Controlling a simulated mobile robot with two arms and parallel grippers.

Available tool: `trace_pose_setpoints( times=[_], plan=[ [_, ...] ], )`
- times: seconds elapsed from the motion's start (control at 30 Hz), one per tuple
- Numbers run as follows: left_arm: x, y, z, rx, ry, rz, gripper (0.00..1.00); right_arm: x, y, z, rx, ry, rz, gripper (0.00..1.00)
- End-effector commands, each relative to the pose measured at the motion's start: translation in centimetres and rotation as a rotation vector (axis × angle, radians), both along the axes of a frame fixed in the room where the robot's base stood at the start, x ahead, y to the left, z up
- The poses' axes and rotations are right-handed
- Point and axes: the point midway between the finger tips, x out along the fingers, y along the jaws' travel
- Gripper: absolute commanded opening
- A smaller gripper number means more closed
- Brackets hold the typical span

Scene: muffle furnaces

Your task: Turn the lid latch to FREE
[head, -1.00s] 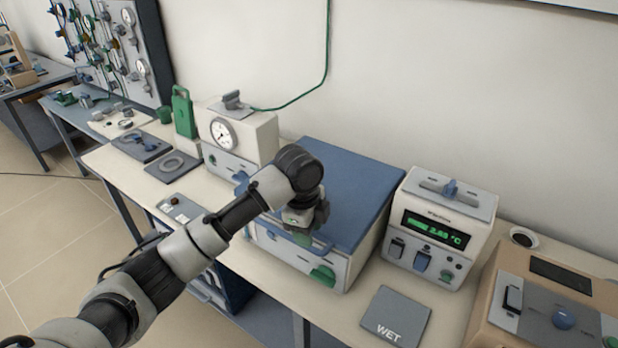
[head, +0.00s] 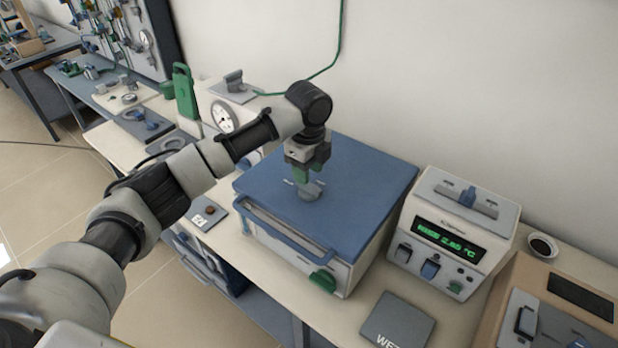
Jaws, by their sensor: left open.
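The blue-lidded box (head: 350,205) stands on the bench with its lid down. On the lid is a small grey latch knob (head: 311,190) with small light markings beside it, too small to read. My left gripper (head: 306,176) points down just above the knob, its green-tipped fingers open. Whether the fingers are around the knob or only over it, I cannot tell. My right gripper is not in view.
A bar handle (head: 288,234) and a green catch (head: 322,280) are on the box's front. A controller with a green display (head: 452,235) stands to the right. A grey WET pad (head: 398,322) lies in front. A dial-gauge unit (head: 222,117) stands behind my arm.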

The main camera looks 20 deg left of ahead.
Motion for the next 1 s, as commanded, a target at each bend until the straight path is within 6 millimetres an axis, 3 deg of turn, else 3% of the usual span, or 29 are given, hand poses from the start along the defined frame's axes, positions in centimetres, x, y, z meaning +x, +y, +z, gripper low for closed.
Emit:
trace_pose_setpoints(
  times=[0.13,0.3,0.63,0.9,1.0],
  plan=[
    [0.0,0.0,-2.3,0.001,0.002,0.000,0.41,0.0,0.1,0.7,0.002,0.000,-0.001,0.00],
    [0.0,-0.1,-4.0,0.000,-0.001,-0.001,0.41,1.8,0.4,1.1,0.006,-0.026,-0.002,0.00],
    [0.0,0.0,-4.4,0.000,-0.002,-0.001,0.41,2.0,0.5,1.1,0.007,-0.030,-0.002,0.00],
    [0.0,0.0,-4.4,-0.001,-0.002,-0.001,0.02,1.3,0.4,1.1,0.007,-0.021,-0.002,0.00],
    [0.0,0.0,-4.4,-0.001,-0.002,-0.001,0.00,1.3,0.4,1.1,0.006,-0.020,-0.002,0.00]
  ],
)
